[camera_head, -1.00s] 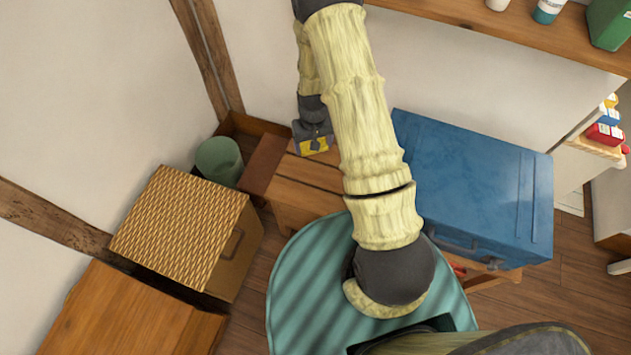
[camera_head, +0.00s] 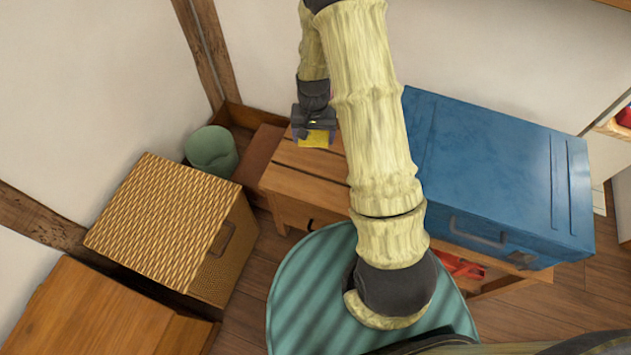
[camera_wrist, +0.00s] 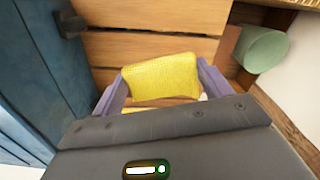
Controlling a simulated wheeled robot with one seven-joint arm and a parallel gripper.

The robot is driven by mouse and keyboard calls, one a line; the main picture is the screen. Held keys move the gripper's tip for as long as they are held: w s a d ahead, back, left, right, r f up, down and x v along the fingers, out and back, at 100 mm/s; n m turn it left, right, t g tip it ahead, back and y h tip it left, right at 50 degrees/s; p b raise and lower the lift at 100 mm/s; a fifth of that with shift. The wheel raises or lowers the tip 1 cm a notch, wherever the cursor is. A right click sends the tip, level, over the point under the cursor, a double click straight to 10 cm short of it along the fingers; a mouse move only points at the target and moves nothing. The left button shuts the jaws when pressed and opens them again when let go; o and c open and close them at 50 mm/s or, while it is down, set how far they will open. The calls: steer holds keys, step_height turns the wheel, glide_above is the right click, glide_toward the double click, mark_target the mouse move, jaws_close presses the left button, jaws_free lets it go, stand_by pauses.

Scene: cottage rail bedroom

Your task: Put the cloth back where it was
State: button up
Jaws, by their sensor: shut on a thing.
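A yellow cloth (camera_wrist: 160,82) is between the two purple fingers of my gripper (camera_wrist: 160,88) in the wrist view. My gripper is shut on it. In the head view my gripper (camera_head: 316,128) points down over the left end of a wooden bench (camera_head: 300,178), and the cloth (camera_head: 315,139) shows small and yellow below it. The bench planks (camera_wrist: 150,48) lie behind the cloth in the wrist view. I cannot tell whether the cloth touches the planks.
A blue chest (camera_head: 500,170) stands on the right of the bench. A green bin (camera_head: 211,152) and a woven box (camera_head: 165,220) stand to the left. A wooden cabinet (camera_head: 90,315) is at the lower left. Bare planks lie around my gripper.

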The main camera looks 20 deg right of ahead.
step_height(320, 180, down, 7)
steer(key=s+m+b, duration=0.1)
steer(key=m+b, duration=0.2)
steer(key=b, duration=0.9)
steer(key=shift+r, duration=0.2)
steer(key=shift+r, duration=0.1)
steer(key=b, duration=0.2)
glide_above(315, 175)
steer(key=shift+f, duration=3.15)
steer(key=shift+f, duration=0.1)
steer(key=shift+f+b, duration=0.75)
steer(key=shift+f, duration=1.05)
steer(key=shift+f, duration=0.1)
